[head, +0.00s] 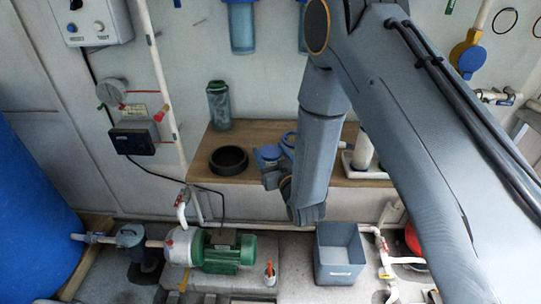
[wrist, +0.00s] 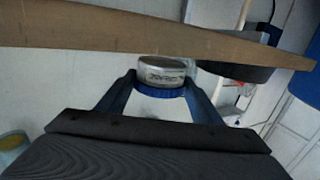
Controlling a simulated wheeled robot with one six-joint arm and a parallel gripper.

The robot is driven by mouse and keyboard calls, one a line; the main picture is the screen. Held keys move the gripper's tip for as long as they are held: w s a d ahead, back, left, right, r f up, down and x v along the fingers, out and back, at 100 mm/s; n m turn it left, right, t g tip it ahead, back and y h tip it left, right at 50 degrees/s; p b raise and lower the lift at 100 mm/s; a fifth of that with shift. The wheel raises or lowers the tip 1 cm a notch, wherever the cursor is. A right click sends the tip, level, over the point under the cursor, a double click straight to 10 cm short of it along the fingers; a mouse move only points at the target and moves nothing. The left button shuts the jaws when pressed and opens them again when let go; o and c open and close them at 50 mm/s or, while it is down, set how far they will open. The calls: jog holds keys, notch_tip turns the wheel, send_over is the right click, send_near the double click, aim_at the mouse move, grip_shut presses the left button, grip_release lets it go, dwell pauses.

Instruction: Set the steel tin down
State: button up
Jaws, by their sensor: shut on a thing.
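The steel tin (wrist: 162,72) is a short, round silver tin with dark lettering, seen between the fingers of my gripper (wrist: 160,88) in the wrist view. A blue ribbed band shows on its side nearest my gripper. My gripper is shut on the tin. In the wrist view, which looks upside down, the tin is right by the edge of the wooden shelf (wrist: 100,33); I cannot tell if they touch. In the head view my gripper (head: 274,158) is over the middle of the shelf (head: 245,138), and I cannot make out the tin there.
A black ring-shaped bowl (head: 229,160) stands on the shelf left of my gripper, with a green-grey bottle (head: 219,106) behind it. A white stand (head: 364,150) is to the right. Below are a green pump (head: 222,250) and a grey bin (head: 340,253). Shelf space beside the bowl looks narrow.

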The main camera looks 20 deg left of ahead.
jog(key=shift+f, duration=0.8)
jog(key=shift+f, duration=0.1)
jog(key=o, duration=1.1)
jog(key=shift+s+d, duration=0.1)
jog(key=b+v, duration=0.2)
jog(key=v, duration=0.9)
jog(key=shift+s+d, duration=0.2)
jog(key=shift+s, duration=0.1)
